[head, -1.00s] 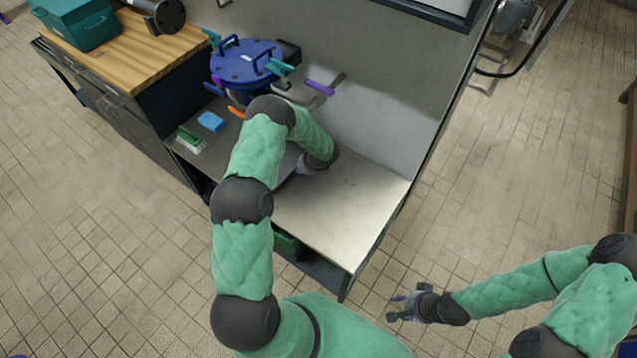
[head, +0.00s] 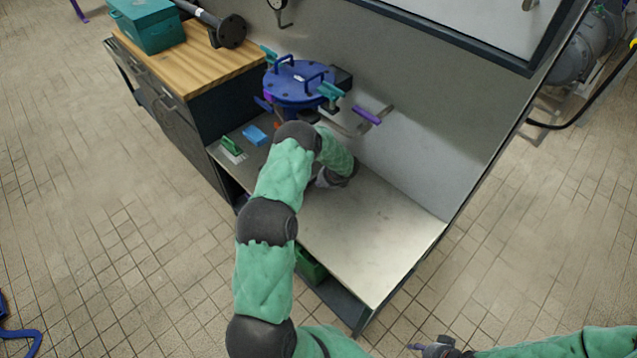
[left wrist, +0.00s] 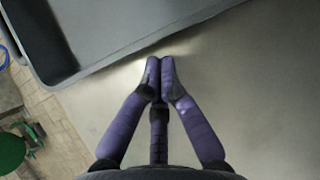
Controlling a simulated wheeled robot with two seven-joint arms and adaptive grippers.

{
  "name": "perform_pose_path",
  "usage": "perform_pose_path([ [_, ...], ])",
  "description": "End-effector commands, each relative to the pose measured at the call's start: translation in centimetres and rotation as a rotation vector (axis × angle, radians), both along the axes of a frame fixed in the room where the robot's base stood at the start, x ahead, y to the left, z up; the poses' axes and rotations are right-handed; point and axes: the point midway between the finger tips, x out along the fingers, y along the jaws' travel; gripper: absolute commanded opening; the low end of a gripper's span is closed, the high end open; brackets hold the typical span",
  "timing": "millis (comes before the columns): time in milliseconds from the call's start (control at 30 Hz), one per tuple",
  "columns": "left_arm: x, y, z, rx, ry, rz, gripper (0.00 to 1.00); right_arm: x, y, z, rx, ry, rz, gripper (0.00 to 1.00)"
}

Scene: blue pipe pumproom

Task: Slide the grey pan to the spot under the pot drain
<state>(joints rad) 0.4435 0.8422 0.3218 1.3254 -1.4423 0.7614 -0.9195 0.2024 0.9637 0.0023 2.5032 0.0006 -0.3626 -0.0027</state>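The grey pan (left wrist: 95,58) shows in the left wrist view at the upper left, with its rim and a corner in sight. In the head view my left arm hides most or all of it. My left gripper (left wrist: 160,65) is shut with its fingertips together and nothing seen between them. The tips are just beside the pan's near side; I cannot tell whether they touch. The blue pot (head: 297,84) stands behind my left arm, with a metal pipe and purple handle (head: 367,116) on its right. The spot under the drain is hidden. My right gripper (head: 430,350) is cut off by the bottom edge.
The pale bench top (head: 375,235) is clear on its right half. A blue sponge (head: 255,135) and a green brush (head: 231,146) lie at its left. A wooden counter (head: 190,62) with a teal box (head: 148,27) adjoins it. A grey panel rises behind.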

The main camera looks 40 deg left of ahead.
Motion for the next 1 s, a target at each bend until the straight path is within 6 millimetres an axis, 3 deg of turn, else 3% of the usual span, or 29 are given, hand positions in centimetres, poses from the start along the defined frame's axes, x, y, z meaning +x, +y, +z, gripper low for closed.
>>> perform_pose_path([
  [133, 0.6, -2.4, -0.2, -0.002, 0.000, -0.001, 0.00, 0.0, 0.0, -0.7, 0.000, 0.000, 0.000, 0.40],
  [300, 0.5, -4.2, 3.7, 0.001, -0.002, 0.000, 0.00, 0.0, 0.0, 1.2, 0.000, 0.000, 0.000, 0.40],
  [600, 0.2, -6.7, 7.7, 0.000, -0.001, 0.002, 0.00, 0.0, 0.0, 2.7, 0.000, 0.000, 0.000, 0.40],
  [1000, 0.0, -7.5, 8.4, -0.005, 0.001, 0.004, 0.00, 0.0, 0.0, 2.9, 0.000, 0.001, 0.000, 0.40],
])
